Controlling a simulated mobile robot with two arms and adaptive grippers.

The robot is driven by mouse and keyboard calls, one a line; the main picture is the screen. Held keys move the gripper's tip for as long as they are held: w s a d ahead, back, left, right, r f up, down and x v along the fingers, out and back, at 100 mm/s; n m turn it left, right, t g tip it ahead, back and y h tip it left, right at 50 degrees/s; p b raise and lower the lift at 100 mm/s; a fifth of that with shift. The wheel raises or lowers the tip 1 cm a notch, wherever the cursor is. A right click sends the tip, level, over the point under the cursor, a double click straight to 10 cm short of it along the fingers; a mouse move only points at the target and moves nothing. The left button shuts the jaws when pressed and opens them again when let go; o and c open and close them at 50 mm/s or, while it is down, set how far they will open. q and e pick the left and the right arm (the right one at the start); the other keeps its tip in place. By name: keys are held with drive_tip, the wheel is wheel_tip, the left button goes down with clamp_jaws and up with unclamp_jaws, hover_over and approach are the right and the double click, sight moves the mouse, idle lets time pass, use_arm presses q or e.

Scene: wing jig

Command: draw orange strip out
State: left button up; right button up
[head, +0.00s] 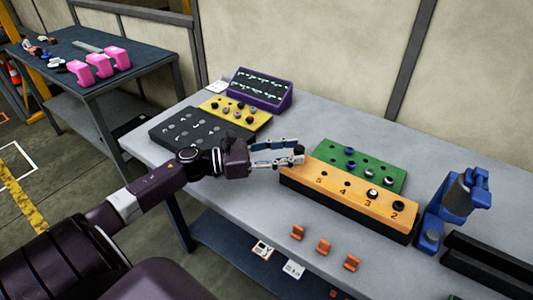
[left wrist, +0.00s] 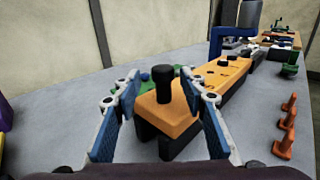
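The orange strip (head: 347,196) is a long block with numbers and dark pegs on top, lying on the grey table in front of a green block (head: 360,165). My left gripper (head: 290,154) is at the strip's left end. In the left wrist view, the gripper (left wrist: 163,92) is open, one blue-padded finger on each side of an upright black knob (left wrist: 163,88) on the strip's near end (left wrist: 172,118). Gaps show between the knob and both pads. My right gripper is not in view.
A blue stand (head: 447,208) is right of the strip. Small orange clips (head: 324,247) lie in front. A black board (head: 195,128), a yellow board (head: 235,112) and a purple rack (head: 262,88) are at the left. The table front between the black board and clips is clear.

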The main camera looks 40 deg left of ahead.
use_arm(q)
drive_tip(key=v, duration=1)
drive_tip(key=shift+a, duration=0.1)
